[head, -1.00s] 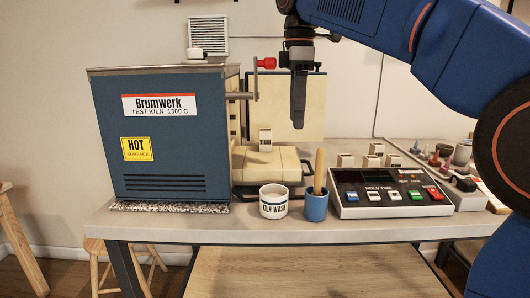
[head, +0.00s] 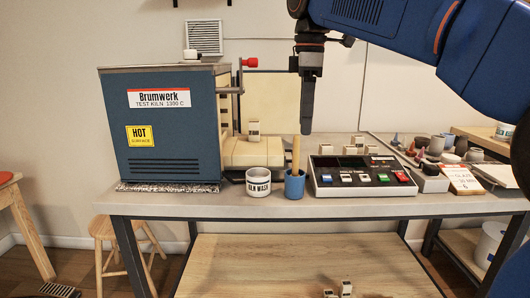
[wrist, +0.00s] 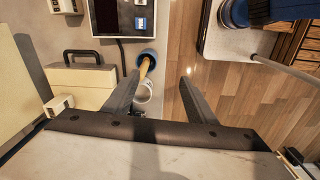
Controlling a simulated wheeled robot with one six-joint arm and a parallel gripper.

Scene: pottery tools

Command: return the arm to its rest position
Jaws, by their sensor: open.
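My blue arm comes in from the upper right in the head view, with my gripper (head: 307,128) hanging down above the bench, behind the blue cup with the brush. In the wrist view my gripper (wrist: 158,88) shows two dark fingers spread wide apart with nothing held between them. Beyond the fingers lie the blue cup (wrist: 148,56) with a wooden handle in it and the white kiln wash cup (wrist: 143,90).
The blue kiln (head: 165,165) stands at the left of the bench, with a cream block (head: 253,132) on the cream slab beside it. A control box (head: 352,188) is right of the kiln wash cup (head: 258,183). Small pots stand at the right. Floor in front is open.

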